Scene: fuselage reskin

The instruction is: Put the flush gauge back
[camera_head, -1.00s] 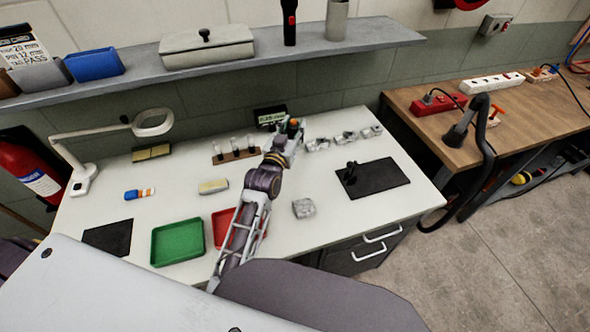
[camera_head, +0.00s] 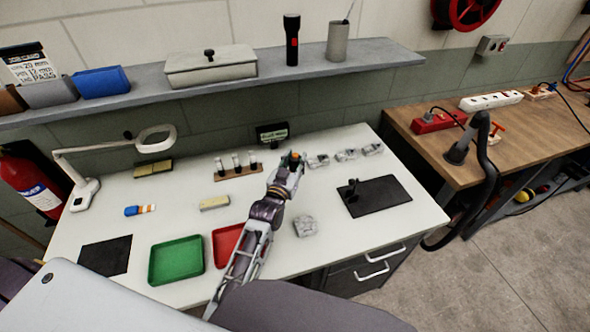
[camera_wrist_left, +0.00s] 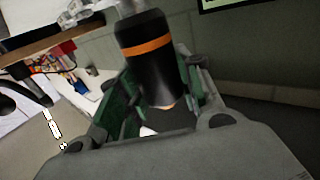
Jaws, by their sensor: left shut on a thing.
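My left gripper (camera_head: 292,162) is above the back of the white workbench (camera_head: 190,195). It is shut on a black cylinder with an orange band, seen close in the left wrist view (camera_wrist_left: 147,50) and as a small dark and orange tip in the head view (camera_head: 295,155). I take this cylinder to be the flush gauge. Its lower end is hidden between the fingers (camera_wrist_left: 160,108). A small dark display (camera_head: 272,132) with green lettering stands behind the gripper at the wall. I cannot tell whether the gauge touches anything. My right gripper is not in view.
A rack of small cylinders (camera_head: 238,174) stands left of the gripper. Several grey metal parts (camera_head: 346,155) lie to its right. A shelf (camera_head: 130,97) hangs above.

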